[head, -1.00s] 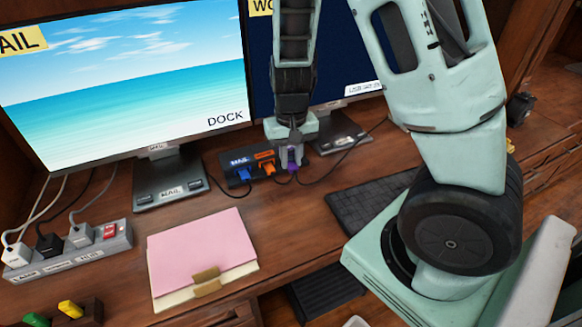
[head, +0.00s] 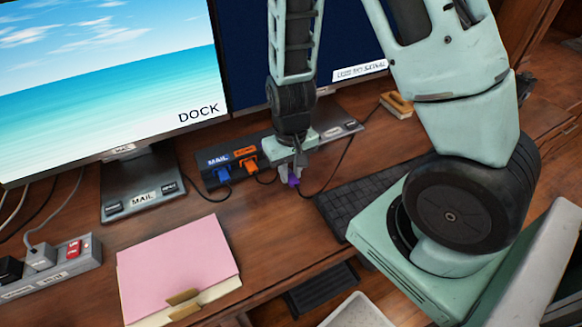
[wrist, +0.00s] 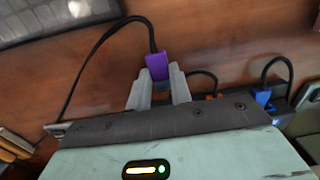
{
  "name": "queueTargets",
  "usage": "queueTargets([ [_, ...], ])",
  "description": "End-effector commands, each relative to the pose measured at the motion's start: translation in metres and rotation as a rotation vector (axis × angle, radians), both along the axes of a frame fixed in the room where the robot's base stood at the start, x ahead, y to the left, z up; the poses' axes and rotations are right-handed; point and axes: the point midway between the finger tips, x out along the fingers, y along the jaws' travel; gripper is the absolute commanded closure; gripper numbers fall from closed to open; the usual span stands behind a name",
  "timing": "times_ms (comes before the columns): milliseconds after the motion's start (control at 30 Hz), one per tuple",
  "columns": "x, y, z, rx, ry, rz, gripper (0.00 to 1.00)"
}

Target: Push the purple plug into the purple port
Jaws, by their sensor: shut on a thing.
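The purple plug (head: 293,181) is held between the fingers of my gripper (head: 296,168), just above the desk in front of the dock's right part. It also shows in the wrist view (wrist: 156,66), its cable running away from the dock side. My gripper's fingers (wrist: 158,88) are shut on its sides. The black dock (head: 207,178) holds a blue plug (head: 222,174) and an orange plug (head: 249,164). The purple port is not visible; my gripper covers that end of the dock. The plug appears apart from the dock.
A keyboard (head: 345,205) lies to the right of the plug. A pink folder (head: 180,260) lies front left. Monitors (head: 110,85) stand behind the dock. A power strip (head: 60,262) is at far left. Cables run over the desk near the plugs.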

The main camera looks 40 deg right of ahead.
Motion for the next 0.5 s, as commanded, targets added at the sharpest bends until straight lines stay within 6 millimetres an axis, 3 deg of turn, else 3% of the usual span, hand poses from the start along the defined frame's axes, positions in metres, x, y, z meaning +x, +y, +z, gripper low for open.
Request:
queueTargets([
  [500,0.037,-0.007,0.001,0.000,0.001,-0.001,1.00],
])
